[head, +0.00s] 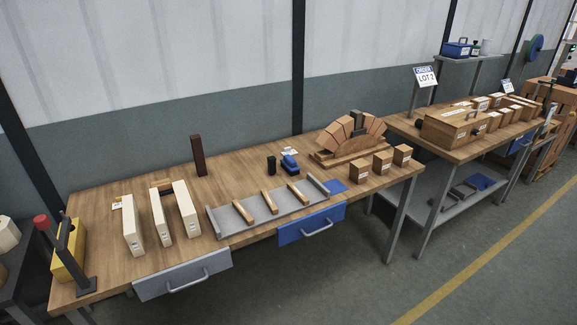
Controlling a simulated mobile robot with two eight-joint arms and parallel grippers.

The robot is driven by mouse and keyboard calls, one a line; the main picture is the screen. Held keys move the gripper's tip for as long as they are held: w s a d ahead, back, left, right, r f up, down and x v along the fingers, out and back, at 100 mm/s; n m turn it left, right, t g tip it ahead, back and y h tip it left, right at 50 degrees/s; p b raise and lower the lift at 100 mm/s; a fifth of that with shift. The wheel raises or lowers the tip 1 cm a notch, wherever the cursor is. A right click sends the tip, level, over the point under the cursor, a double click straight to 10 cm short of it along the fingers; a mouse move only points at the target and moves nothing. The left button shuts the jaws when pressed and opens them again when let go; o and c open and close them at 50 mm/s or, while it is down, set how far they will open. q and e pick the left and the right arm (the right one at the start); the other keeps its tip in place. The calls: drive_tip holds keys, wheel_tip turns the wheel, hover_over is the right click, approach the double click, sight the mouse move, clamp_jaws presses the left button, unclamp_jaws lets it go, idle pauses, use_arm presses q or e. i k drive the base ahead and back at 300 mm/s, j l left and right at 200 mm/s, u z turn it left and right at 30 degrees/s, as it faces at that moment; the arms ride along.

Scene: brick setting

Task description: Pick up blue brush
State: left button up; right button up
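A small blue item with a darker lower part, which looks like the blue brush (289,164), lies on the wooden workbench (235,180) towards the back, right of the middle. It is too small to make out its bristles. A small upright black object (271,165) stands just left of it, and a small white card (289,151) is just behind it. Neither of my grippers shows in the head view.
A grey tray (222,221) with wooden bars lies in front of the brush. A brick arch (352,137) and small boxes (382,163) stand to the right. Pale upright blocks (132,233) and a dark upright brick (198,156) stand left. Bench space between brick and black object is clear.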

sight(288, 163)
drive_tip(key=i+l+u, duration=0.15)
drive_tip(key=i+l, duration=0.4)
drive_tip(key=i, duration=0.15)
drive_tip(key=i+l+u, duration=0.1)
drive_tip(key=i+l, duration=0.5)
drive_tip(key=i+l+u, duration=0.15)
drive_tip(key=i+l, duration=0.5)
drive_tip(key=i+l+u, duration=0.15)
drive_tip(key=i+l, duration=0.45)
drive_tip(key=l, duration=0.2)
